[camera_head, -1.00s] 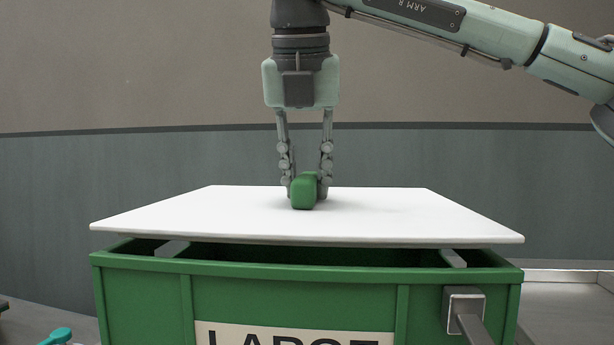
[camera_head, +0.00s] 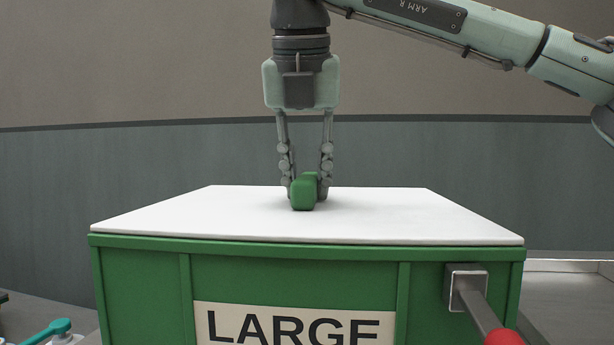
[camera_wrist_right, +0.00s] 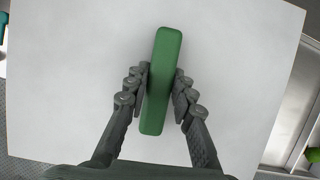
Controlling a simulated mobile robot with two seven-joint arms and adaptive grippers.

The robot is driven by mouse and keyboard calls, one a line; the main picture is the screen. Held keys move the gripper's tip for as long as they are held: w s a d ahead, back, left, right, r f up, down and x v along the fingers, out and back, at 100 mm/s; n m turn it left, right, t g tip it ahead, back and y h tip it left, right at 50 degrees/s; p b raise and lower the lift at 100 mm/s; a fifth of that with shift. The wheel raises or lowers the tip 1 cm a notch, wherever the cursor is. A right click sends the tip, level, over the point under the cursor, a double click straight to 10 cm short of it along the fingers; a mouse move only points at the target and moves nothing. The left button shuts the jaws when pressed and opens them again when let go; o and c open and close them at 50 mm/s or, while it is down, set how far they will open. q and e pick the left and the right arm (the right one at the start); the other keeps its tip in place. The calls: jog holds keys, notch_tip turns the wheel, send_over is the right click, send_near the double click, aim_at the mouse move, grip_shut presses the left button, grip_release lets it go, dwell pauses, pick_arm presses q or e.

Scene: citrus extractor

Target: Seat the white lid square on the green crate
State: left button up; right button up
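The white lid (camera_head: 240,207) lies flat on the top rim of the green crate (camera_head: 150,285), with no gap showing along the front edge. The lid's front edge runs level with the rim, and its front corners are close to the crate's front corners. The back rim is hidden beneath the lid. My right gripper (camera_head: 306,188) points down and is shut on the lid's green handle (camera_head: 303,194). The right wrist view shows the fingers on both sides of the handle (camera_wrist_right: 161,80). My left gripper is not in view.
A grey bar with a red end (camera_head: 505,338) sticks out from a bracket (camera_head: 465,288) on the crate's front right. A teal-handled thing (camera_head: 45,332) lies at the lower left. A pale metal surface (camera_head: 570,267) is at the right. The crate's label reads LARGE.

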jog(key=o, duration=0.5)
jog(key=v, duration=1.2)
